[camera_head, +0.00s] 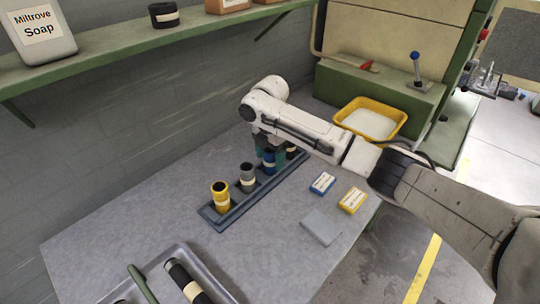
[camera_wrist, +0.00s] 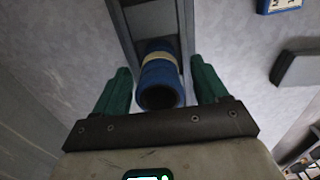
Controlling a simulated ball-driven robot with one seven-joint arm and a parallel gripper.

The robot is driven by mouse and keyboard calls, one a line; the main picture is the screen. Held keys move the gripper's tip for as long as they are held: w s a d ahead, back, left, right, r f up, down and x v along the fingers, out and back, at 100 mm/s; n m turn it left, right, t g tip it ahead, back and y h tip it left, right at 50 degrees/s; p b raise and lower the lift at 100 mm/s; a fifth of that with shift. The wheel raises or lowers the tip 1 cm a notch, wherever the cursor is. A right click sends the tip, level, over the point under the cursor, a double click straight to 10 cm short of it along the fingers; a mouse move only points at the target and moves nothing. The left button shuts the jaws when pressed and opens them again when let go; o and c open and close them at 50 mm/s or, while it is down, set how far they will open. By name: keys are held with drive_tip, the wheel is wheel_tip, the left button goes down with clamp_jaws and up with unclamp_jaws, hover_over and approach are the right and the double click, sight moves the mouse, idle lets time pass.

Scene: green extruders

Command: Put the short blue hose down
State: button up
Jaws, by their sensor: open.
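The short blue hose (camera_head: 268,162) stands upright in the dark rack (camera_head: 211,217), and it carries a cream band. In the wrist view the blue hose (camera_wrist: 160,78) shows its open end between my two green fingers. My gripper (camera_wrist: 161,84) is open around the hose, with a visible gap on each side. In the head view my gripper (camera_head: 268,153) comes down over the rack and partly hides the hose.
Blue (camera_head: 322,183) and yellow (camera_head: 352,200) boxes and a grey pad (camera_head: 321,227) lie to the right. A metal tray (camera_head: 222,289) is in front. A yellow bin (camera_head: 346,128) stands behind.

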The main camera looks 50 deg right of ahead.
drive_tip(key=shift+r, duration=0.1)
wheel_tip(320, 180, up, 12)
drive_tip(key=b, duration=0.1)
idle(0.4)
drive_tip(key=shift+r, duration=0.15)
idle(0.4)
